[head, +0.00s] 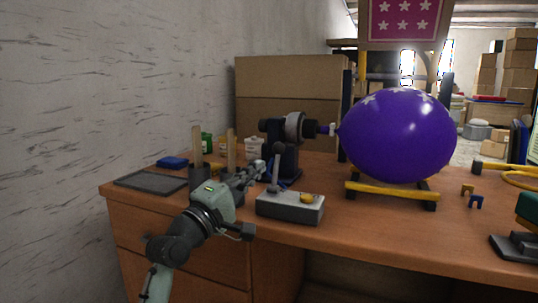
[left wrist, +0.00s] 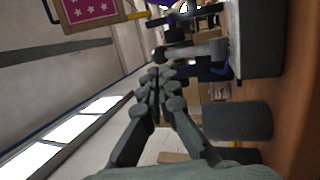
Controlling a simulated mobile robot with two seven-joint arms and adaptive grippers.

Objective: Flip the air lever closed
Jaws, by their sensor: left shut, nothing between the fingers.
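My right gripper is not in view.
A purple balloon (head: 395,135) sits on a nozzle above a yellow-barred rack (head: 392,194). The wooden desk (head: 375,232) is clear in front of the rack.

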